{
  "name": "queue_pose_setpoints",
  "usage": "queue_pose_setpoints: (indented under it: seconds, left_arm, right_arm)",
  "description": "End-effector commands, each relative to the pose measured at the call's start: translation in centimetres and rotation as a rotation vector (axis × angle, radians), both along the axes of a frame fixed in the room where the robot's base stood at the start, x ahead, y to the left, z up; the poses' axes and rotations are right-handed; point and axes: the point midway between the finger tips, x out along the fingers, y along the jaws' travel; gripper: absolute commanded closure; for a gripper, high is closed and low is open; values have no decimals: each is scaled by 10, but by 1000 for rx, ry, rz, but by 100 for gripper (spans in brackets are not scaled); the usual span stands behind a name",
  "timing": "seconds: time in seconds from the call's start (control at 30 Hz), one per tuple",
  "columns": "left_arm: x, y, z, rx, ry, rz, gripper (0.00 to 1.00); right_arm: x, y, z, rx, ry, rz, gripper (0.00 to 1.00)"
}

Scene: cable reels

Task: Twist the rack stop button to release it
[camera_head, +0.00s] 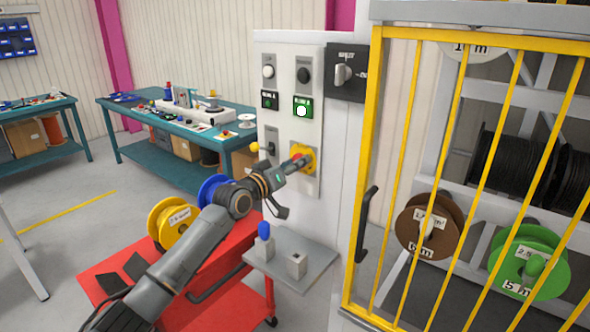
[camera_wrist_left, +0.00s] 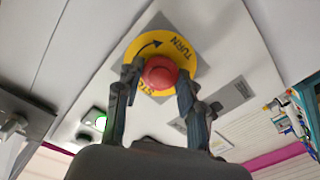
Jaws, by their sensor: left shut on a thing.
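The red stop button (camera_wrist_left: 160,72) sits on a yellow disc (camera_wrist_left: 187,52) with a turn arrow and lettering, on the panel of the white cabinet. In the head view the yellow disc (camera_head: 309,158) shows at the lower part of the panel, with the red button (camera_head: 297,157) partly hidden by my gripper. My left gripper (camera_head: 291,164) reaches the button from the left. In the left wrist view its two fingers (camera_wrist_left: 157,80) stand on either side of the red button, shut on it. My right gripper is not in view.
Other controls (camera_head: 303,75) and a lit green button (camera_head: 301,111) sit above on the panel. A small grey shelf (camera_head: 318,251) juts out below. A yellow barred door (camera_head: 368,150) stands right, with reels behind it. A red cart (camera_head: 222,262) with reels stands below my arm.

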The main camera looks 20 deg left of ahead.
Motion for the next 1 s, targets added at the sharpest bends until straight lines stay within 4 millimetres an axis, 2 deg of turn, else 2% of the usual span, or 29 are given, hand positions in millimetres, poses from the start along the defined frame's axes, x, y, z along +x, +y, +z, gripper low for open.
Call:
queue_pose_setpoints:
  seconds: [0.03, 0.1, 0.33, 0.7, 1.0]
  left_arm:
    - [0, 0, -4, 38, -15, 0, 93]
    - [0, 0, -4, 92, -34, 0, 93]
    - [0, 1, -2, 264, -96, 1, 93]
    - [0, 0, 0, 447, -162, 1, 93]
    - [0, 0, 1, 488, -177, 1, 93]
  right_arm:
    - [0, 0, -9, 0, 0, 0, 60]
    - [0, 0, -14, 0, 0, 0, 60]
    - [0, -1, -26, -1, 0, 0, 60]
    - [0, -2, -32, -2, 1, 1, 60]
    - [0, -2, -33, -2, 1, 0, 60]
